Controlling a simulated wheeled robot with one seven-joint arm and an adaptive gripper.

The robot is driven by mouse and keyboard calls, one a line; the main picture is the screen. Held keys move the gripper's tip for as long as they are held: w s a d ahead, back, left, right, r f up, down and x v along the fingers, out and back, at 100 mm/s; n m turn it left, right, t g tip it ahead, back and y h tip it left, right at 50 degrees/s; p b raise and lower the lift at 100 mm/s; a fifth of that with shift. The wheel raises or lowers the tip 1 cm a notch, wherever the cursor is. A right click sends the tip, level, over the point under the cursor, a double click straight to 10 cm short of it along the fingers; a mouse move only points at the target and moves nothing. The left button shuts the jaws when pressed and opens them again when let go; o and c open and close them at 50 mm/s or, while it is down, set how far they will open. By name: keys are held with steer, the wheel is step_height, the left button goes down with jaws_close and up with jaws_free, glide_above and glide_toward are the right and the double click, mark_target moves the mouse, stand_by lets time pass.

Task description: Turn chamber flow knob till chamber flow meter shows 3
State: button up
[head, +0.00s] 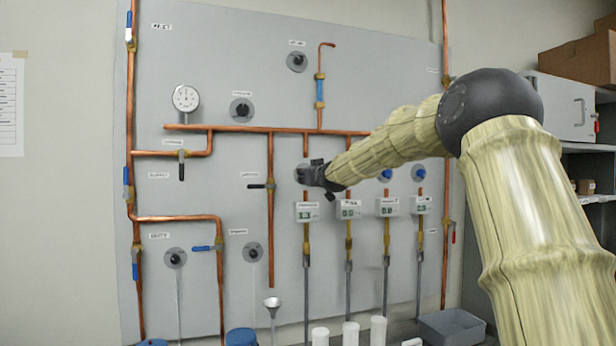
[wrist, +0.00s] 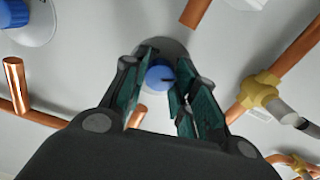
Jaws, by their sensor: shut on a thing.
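My gripper (head: 312,174) is at the leftmost knob of the row above the small white flow meters. In the wrist view its two fingers (wrist: 161,90) stand either side of a blue knob (wrist: 160,76) with a dark mark, and it is shut on this knob. In the head view my gripper hides the knob, but its grey base disc (head: 300,167) shows in part. Directly below is a white meter (head: 307,212) with a small green display, too small to read. I cannot read which label is the chamber flow one.
More meters (head: 350,210) and blue knobs (head: 385,175) stand to the right. Copper pipes (head: 270,200) run close by; in the wrist view a brass fitting (wrist: 258,90) lies right of my fingers. White cylinders (head: 350,333) and a grey bin (head: 452,328) stand below the panel.

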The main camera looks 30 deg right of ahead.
steer(key=o, duration=1.1)
steer(key=shift+d+f, duration=0.1)
steer(key=shift+f, duration=0.05)
steer(key=shift+c, duration=0.2)
steer(key=shift+s, duration=0.15)
steer(key=v, duration=1.1)
steer(key=shift+s, duration=0.4)
